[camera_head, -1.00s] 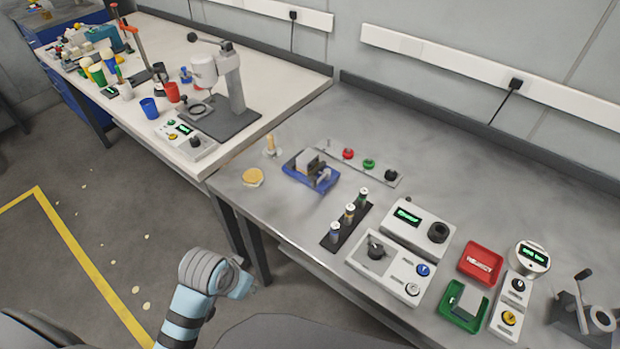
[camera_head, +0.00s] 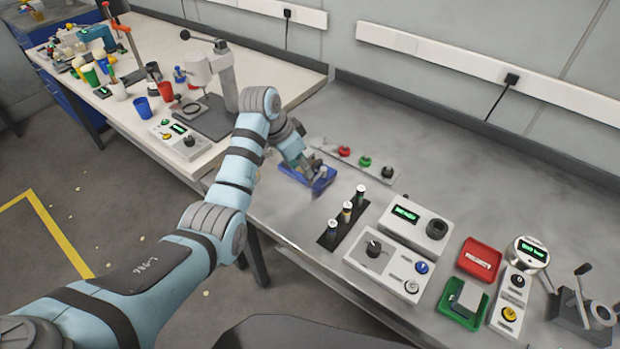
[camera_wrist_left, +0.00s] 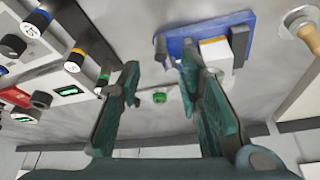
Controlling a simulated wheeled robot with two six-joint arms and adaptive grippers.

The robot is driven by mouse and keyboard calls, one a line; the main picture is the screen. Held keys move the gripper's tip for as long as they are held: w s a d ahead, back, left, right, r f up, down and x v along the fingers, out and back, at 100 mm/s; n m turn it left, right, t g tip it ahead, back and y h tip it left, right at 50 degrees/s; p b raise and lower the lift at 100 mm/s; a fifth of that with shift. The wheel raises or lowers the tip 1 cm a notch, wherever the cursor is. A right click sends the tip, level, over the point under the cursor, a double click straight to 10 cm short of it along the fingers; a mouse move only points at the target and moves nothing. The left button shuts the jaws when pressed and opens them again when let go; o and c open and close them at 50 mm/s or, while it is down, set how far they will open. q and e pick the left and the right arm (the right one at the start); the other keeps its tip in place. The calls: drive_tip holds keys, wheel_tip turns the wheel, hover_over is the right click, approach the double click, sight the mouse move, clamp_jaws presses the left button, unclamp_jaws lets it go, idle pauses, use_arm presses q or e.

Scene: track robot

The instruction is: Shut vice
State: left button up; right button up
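The vice has a blue base (camera_head: 321,180) and sits near the left end of the grey bench; my left arm hides much of it in the head view. In the left wrist view the vice (camera_wrist_left: 218,24) is upside down at the top, with a pale block (camera_wrist_left: 213,50) beside its dark jaw (camera_wrist_left: 241,45). My left gripper (camera_wrist_left: 160,64) is open, with its two green fingers apart and nothing seen held between them. One finger overlaps the vice in the picture; I cannot tell whether they touch. My right gripper is not in view.
A panel with coloured knobs (camera_head: 365,162) lies behind the vice. A black rack with several small cylinders (camera_head: 345,211) and a grey control box (camera_head: 382,264) stand to its right. The white bench with a press (camera_head: 228,85) is at the left. Bare bench lies toward the back right.

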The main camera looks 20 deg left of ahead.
use_arm(q)
drive_tip(key=b+x, duration=0.1)
drive_tip(key=x, duration=0.5)
drive_tip(key=shift+w+d+f, duration=0.1)
drive_tip(key=shift+d+f, duration=0.05)
drive_tip(key=shift+f, duration=0.2)
clamp_jaws()
